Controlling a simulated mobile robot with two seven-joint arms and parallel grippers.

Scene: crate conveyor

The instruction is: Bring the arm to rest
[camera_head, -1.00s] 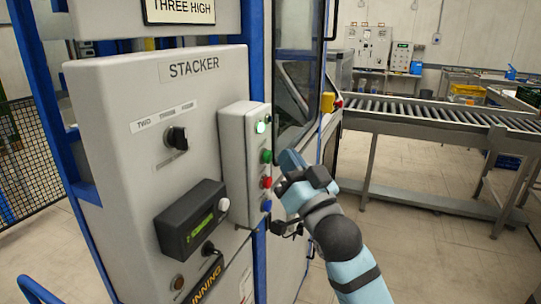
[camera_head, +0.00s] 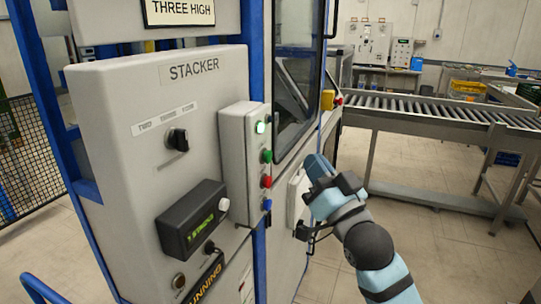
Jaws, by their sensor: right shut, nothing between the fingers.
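My right gripper (camera_head: 317,165) is at the end of my light blue right arm, which comes in from the lower right. It is shut and empty, in the air to the right of the button box (camera_head: 243,170). A clear gap lies between its fingertips and the green button (camera_head: 266,156) and red button (camera_head: 266,181). The box sits on the side of the grey stacker cabinet (camera_head: 110,130). My left gripper does not show.
The cabinet carries a rotary selector (camera_head: 178,139) and a black display unit (camera_head: 192,218). A roller conveyor (camera_head: 430,109) stands behind at the right. A mesh fence (camera_head: 28,155) is at the left. Open floor (camera_head: 440,255) lies right of my arm.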

